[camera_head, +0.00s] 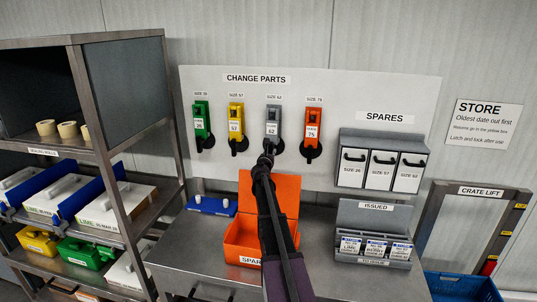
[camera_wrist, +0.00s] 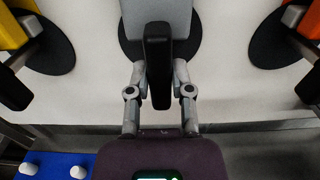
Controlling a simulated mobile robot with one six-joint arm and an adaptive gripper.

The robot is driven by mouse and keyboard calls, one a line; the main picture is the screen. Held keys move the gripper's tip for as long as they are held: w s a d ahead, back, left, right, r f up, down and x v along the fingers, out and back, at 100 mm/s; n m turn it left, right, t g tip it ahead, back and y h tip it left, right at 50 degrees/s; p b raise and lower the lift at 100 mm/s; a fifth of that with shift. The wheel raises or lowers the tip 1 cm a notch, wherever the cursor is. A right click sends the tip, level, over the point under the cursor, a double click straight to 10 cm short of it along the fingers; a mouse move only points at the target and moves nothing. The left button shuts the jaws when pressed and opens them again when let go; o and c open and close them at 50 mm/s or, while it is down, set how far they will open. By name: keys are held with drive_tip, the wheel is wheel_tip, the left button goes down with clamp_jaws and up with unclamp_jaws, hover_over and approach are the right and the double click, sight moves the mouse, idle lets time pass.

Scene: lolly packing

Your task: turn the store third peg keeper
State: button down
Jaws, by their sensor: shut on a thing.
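The third peg on the change parts board (camera_head: 345,95) carries a grey size 62 part (camera_head: 272,118). Its black keeper (camera_wrist: 158,65) is an upright bar in front of the grey part in the wrist view, with a black round base behind. My gripper (camera_wrist: 159,78) has one finger on each side of the keeper's lower part and is shut on it. In the head view my gripper (camera_head: 267,158) covers most of this keeper. Its exact turn angle is hard to tell, but it looks about vertical from the wrist.
Green (camera_head: 201,118), yellow (camera_head: 236,117) and orange (camera_head: 312,124) parts hang on the neighbouring pegs with black keepers. Below, an open orange box (camera_head: 240,236) stands on the metal bench (camera_head: 350,278). A spares cabinet (camera_head: 383,136) is at right, shelving at left.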

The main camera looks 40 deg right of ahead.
drive_tip(key=c, duration=0.5)
unclamp_jaws()
drive_tip(key=shift+d, duration=0.1)
drive_tip(key=shift+s, duration=0.15)
drive_tip(key=shift+v, duration=4.1)
drive_tip(key=shift+d+r+p, duration=0.1)
drive_tip(key=shift+r+p, duration=0.25)
drive_tip(key=shift+p, duration=0.05)
drive_tip(key=shift+r+p, duration=0.5)
drive_tip(key=shift+r, duration=0.05)
drive_tip(key=shift+r, duration=0.1)
